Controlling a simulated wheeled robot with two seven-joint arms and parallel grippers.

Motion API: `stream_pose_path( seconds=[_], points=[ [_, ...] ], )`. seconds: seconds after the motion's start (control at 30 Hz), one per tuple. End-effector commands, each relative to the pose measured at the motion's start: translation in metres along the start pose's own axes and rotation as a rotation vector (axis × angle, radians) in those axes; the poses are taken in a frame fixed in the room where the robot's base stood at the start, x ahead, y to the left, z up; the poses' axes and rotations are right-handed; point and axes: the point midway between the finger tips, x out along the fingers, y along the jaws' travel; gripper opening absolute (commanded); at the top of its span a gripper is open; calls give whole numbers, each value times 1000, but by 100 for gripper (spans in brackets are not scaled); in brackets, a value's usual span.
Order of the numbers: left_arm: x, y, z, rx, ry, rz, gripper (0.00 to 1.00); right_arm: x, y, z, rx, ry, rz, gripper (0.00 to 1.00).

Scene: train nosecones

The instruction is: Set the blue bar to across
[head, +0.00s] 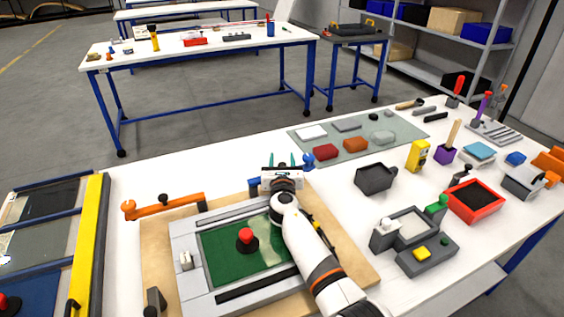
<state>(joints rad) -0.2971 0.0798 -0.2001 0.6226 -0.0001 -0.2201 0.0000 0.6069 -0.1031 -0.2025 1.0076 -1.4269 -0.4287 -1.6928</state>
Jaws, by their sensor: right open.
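My right gripper (284,164) is open at the back edge of the wooden board (158,250), its fingers pointing away from me. A small blue end piece (308,160) shows just right of its fingers and seems to belong to the blue bar. The rest of that bar is hidden behind the gripper, so its angle and any contact cannot be told. My left gripper is not in view.
An orange bar (180,202) with a black knob lies behind the board's left part. A grey frame with a green panel (222,258) and red button (246,237) sits under my right arm. A dark bin (375,178) stands to the right. A yellow rail (88,240) is at left.

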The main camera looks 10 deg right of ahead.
Motion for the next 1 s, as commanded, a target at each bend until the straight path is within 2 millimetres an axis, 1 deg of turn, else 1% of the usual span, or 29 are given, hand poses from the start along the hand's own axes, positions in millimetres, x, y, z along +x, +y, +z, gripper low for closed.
stream_pose_path(
  seconds=[0.1, 0.13, 0.3, 0.4, 0.67, 1.0],
  points=[
    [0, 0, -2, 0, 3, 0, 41, 0, 0, 0, 0, 0, 0, 44],
    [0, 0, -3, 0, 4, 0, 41, 0, 0, 0, 0, 0, 0, 41],
    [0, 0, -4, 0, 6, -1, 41, 0, 0, 0, -1, 0, 0, 13],
    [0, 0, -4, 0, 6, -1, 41, 0, 0, 0, -1, 0, 0, 0],
    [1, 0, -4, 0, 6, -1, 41, -3, 0, 1, -1, 0, 31, 0],
    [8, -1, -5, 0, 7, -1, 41, -22, 10, 0, -2, 1, 244, 0]
  ],
)
